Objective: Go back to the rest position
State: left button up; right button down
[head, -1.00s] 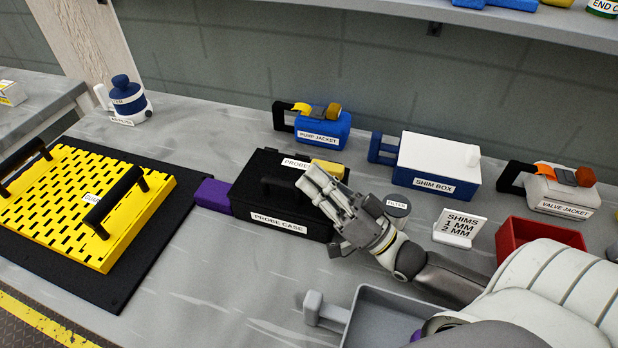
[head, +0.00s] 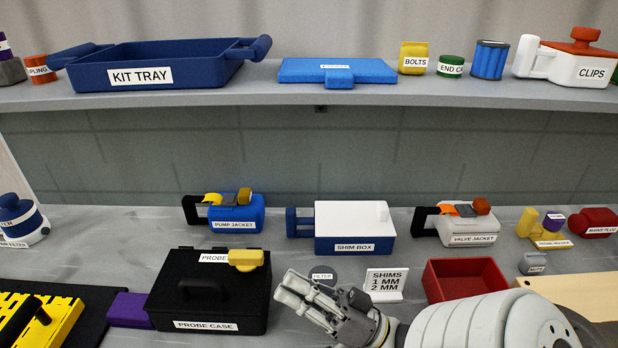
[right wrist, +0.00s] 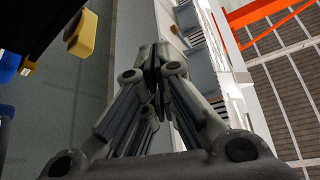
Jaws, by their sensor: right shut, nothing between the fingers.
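My right gripper (head: 308,296) is over the bench in the head view, just right of the black probe case (head: 205,295). Its fingers are shut with nothing between them. They also show shut in the right wrist view (right wrist: 152,68). The probe case is closed, with a yellow block (head: 246,260) on its lid at the back right. I cannot tell whether the gripper touches the case. My left gripper is not in view.
The pump jacket (head: 238,214) and valve jacket (head: 468,228) stand farther back. A shelf (head: 240,92) with a kit tray (head: 160,66) runs above.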

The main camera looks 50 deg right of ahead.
jog(key=shift+s+d, duration=0.3)
jog(key=shift+s, duration=0.25)
jog(key=shift+s+d, duration=0.3)
jog(key=shift+s, duration=0.25)
